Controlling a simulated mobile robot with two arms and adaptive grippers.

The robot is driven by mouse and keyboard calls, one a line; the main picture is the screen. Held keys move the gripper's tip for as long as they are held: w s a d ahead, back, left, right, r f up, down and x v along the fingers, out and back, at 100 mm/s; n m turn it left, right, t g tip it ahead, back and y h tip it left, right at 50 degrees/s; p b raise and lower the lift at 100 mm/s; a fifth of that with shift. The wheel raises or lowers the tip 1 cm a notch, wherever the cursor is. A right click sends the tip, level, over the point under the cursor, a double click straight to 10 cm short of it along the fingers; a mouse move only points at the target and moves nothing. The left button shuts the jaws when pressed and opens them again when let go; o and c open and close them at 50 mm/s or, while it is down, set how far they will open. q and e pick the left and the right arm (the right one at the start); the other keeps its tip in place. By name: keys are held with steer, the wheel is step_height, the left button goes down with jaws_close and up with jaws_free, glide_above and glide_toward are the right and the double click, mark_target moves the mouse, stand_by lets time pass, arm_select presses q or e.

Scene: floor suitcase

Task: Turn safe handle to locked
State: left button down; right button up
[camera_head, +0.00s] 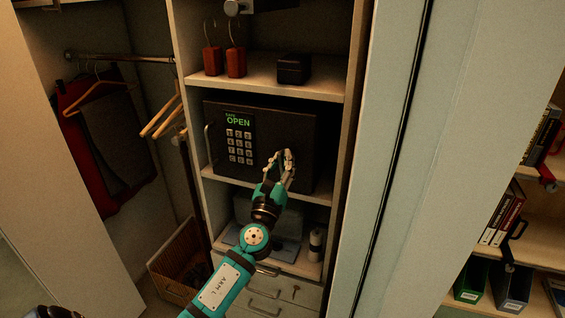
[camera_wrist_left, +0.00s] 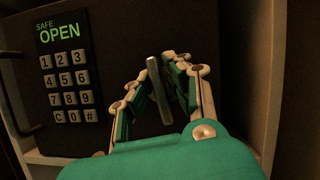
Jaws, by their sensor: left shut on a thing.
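A dark safe (camera_head: 222,110) stands on a middle shelf of the wardrobe with its door closed. Its keypad panel (camera_head: 240,139) shows "SAFE OPEN" in green; the panel also fills the upper left of the left wrist view (camera_wrist_left: 66,72). The metal safe handle (camera_wrist_left: 158,90) is a bar, nearly upright and leaning slightly, between the fingers of my left gripper (camera_wrist_left: 155,95). In the head view my left gripper (camera_head: 283,165) is at the right part of the safe door, shut on the handle and hiding most of it. My right gripper is not clearly visible.
A shelf above holds red blocks with hooks (camera_head: 235,63) and a black box (camera_head: 293,69). Hangers (camera_head: 161,115) and dark red clothing hang at left. A wicker basket (camera_head: 180,262) stands below. A pale door panel (camera_head: 400,160) is close on the right, with bookshelves beyond.

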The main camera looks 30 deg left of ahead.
arm_select(q)
steer(key=n+g+y, duration=0.1)
steer(key=n, duration=0.2)
steer(key=n+y, duration=0.2)
steer(key=n, duration=0.1)
steer(key=shift+a+n+g, duration=0.15)
steer(key=shift+n+g, duration=0.15)
steer(key=shift+g, duration=0.1)
steer(key=n+g, duration=0.1)
steer(key=n, duration=0.1)
steer(key=n+g+y+p, duration=0.1)
steer(key=n, duration=0.1)
steer(key=shift+s+f+n, duration=0.1)
steer(key=shift+f+n, duration=0.05)
steer(key=shift+n, duration=0.25)
steer(key=n, duration=0.2)
steer(key=n+g+p, duration=0.1)
steer(key=n, duration=0.1)
steer(key=shift+a+g+y+p, duration=0.1)
steer(key=shift+g+y+p, duration=0.2)
steer(key=n+p, duration=0.1)
steer(key=n+g+p, duration=0.1)
steer(key=n, duration=0.1)
steer(key=shift+f, duration=0.3)
steer(key=shift+n, duration=0.4)
steer(key=shift+f+g+h, duration=0.2)
steer(key=shift+g+h, duration=0.1)
steer(key=shift+h, duration=0.1)
